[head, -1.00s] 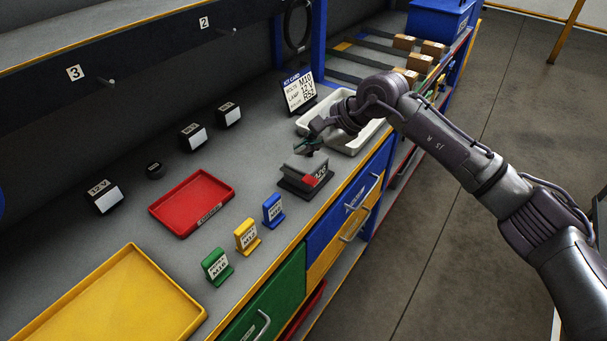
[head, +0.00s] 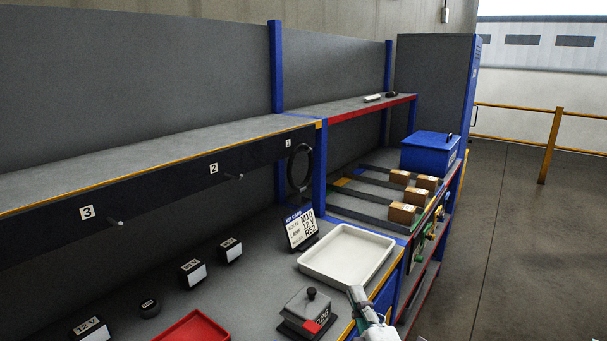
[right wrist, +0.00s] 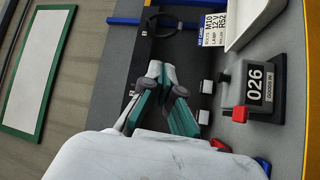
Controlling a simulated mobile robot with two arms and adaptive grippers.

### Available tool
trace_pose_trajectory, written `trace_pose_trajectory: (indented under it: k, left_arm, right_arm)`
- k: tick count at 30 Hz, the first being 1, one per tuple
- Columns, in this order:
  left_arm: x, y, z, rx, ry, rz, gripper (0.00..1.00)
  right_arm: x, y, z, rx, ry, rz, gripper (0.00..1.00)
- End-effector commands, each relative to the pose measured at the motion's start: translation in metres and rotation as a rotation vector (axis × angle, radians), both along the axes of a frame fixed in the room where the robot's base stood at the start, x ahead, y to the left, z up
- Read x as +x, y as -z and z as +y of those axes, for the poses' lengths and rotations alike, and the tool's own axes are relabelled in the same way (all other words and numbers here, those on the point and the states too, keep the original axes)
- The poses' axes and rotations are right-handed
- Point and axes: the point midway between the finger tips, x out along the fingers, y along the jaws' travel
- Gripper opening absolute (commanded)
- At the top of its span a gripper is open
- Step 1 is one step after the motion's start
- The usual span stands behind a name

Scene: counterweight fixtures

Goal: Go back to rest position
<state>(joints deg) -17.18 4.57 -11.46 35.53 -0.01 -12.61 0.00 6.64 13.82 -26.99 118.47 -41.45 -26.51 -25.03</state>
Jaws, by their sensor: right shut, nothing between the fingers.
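My right gripper (head: 357,295) shows at the bottom edge of the head view, pale with teal parts, near the bench's front edge beside a grey block with a black knob and red patch (head: 302,318). In the right wrist view my right gripper (right wrist: 161,74) is shut and empty, its fingers close together at the tips. The block marked 026 (right wrist: 253,90) stands apart to its right there. My left gripper is in neither view.
A white tray (head: 345,256) and a kit card (head: 300,229) stand on the bench. A red tray (head: 195,329) is cut off at the bottom. Brown boxes (head: 402,213) and a blue bin (head: 431,152) are farther back. The floor (head: 520,235) to the right is clear.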

Motion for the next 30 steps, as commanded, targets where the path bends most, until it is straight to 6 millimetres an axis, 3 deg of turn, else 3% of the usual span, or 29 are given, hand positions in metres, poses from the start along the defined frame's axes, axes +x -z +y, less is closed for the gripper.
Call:
trace_pose_trajectory:
  k: [1,4,6,10,16,25,30]
  left_arm:
    - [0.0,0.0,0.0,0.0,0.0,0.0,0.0]
    - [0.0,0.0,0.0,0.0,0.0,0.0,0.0]
    - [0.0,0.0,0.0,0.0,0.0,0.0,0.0]
    - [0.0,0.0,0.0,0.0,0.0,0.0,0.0]
    - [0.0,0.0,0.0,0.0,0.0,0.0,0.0]
    - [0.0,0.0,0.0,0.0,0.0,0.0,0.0]
    - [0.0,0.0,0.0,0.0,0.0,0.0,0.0]
  right_arm:
    - [-0.012,0.032,-0.023,0.131,0.064,0.146,0.0]
    - [-0.042,0.092,-0.06,0.356,0.194,0.414,0.0]
    - [-0.073,0.132,-0.078,0.494,0.284,0.591,0.0]
    - [-0.131,0.185,-0.097,0.682,0.427,0.857,0.0]
    - [-0.206,0.227,-0.106,0.841,0.585,1.126,0.0]
    - [-0.3,0.251,-0.106,0.976,0.773,1.423,0.0]
    - [-0.287,0.295,-0.104,0.967,0.781,1.436,0.0]
